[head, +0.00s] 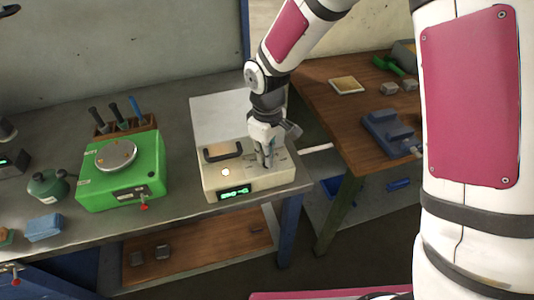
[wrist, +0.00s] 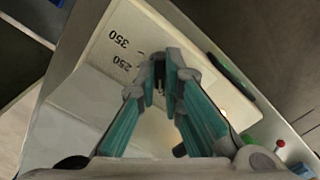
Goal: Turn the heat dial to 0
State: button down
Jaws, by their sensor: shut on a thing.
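The billet furnace (head: 240,184) is a cream box with a raised pale lid (head: 222,115), a dark handle and a lit green display (head: 234,192); its digits are too small to read surely. My gripper (head: 267,164) points down onto the right part of its top. In the wrist view my gripper (wrist: 166,78) is closed around the heat dial (wrist: 158,86), which shows only as a small dark piece between the teal fingers. The printed marks 350 and 250 (wrist: 123,62) show left of the fingers. The 0 mark and the dial's pointer are hidden.
A green device with a round metal plate (head: 117,155) stands left of the furnace, with a tool rack (head: 121,127) behind it. A blue block (head: 43,227) lies further left. A wooden table (head: 345,125) with a blue clamp-like tool (head: 388,132) stands at right.

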jog(key=n, duration=0.4)
jog(key=shift+n, duration=2.2)
jog(key=c, duration=1.7)
grip_release()
jog(key=shift+r, duration=0.1)
notch_tip(320, 180, up, 12)
jog(key=shift+f, duration=0.1)
